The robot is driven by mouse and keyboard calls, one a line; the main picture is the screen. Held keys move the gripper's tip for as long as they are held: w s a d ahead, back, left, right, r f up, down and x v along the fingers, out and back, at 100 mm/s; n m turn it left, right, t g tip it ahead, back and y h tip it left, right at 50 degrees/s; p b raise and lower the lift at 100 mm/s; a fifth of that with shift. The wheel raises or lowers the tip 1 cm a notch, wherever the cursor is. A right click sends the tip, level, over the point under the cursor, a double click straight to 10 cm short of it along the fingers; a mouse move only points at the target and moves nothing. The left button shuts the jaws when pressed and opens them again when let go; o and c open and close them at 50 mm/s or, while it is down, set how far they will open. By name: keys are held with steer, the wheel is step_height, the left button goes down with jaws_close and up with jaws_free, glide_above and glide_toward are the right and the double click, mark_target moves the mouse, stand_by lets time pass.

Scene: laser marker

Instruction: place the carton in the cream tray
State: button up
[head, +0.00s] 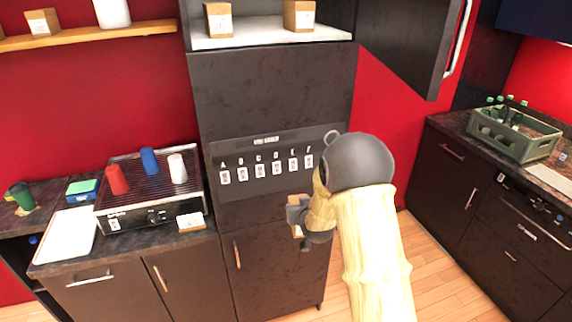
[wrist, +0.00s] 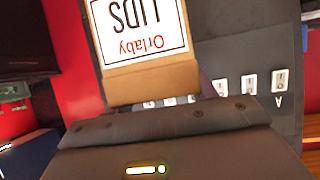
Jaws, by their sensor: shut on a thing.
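My gripper (head: 297,216) is in front of the dark tall cabinet and is shut on a small brown carton. In the head view only a sliver of the carton (head: 297,231) shows, as my gripper hides most of it. In the wrist view the carton (wrist: 152,82) is large, with a white label reading "Orlaby LIDS" upside down. The cream tray (head: 68,236) lies flat on the left counter, to the left of the grill. It looks empty and is well to the left of my gripper.
A grill (head: 150,195) with red, blue and white cups stands between the tray and the tall cabinet. A small labelled item (head: 190,222) sits at the counter's front edge. A green cup (head: 21,196) and a blue-green box (head: 82,190) are behind the tray. An upper cabinet door (head: 410,40) hangs open.

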steer(key=s+d+f, duration=0.3)
steer(key=s+f, duration=0.3)
steer(key=f, duration=0.1)
steer(key=s+d+f+m+h, duration=0.1)
steer(key=s+d+f, duration=0.3)
steer(key=s+f, duration=0.3)
steer(key=shift+s+d+f+m+h, duration=0.2)
steer(key=shift+d+f+m+h, duration=0.1)
steer(key=shift+f, duration=0.2)
